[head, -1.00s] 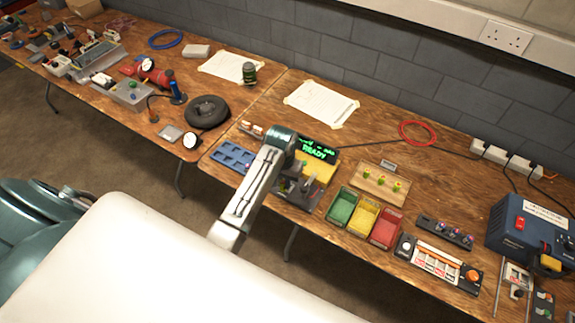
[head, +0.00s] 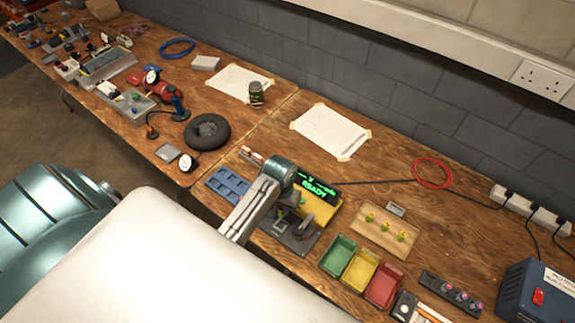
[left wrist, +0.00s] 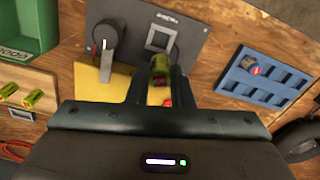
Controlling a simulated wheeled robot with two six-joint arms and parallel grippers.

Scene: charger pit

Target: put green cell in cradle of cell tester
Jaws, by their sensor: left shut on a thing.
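The cell tester has a display (head: 318,187) reading READY, a yellow body (head: 318,208) and a dark grey plate (head: 303,245). In the left wrist view its plate (left wrist: 192,32) carries a knob and a raised square frame (left wrist: 162,38). My left gripper (left wrist: 158,90) points down over the tester, shut on the green cell (left wrist: 160,63), which shows between its fingers. In the head view my left wrist hides most of the gripper and cell. I cannot tell whether the cell touches the tester; the cradle is not clearly visible. My right gripper is not in view.
A blue pocketed tray (head: 228,186) lies left of the tester. Green (head: 338,256), yellow (head: 360,270) and red (head: 384,287) bins stand to its right, below a wooden board (head: 385,240) with yellow-green cells. The table behind the tester is mostly clear around a taped paper (head: 330,132).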

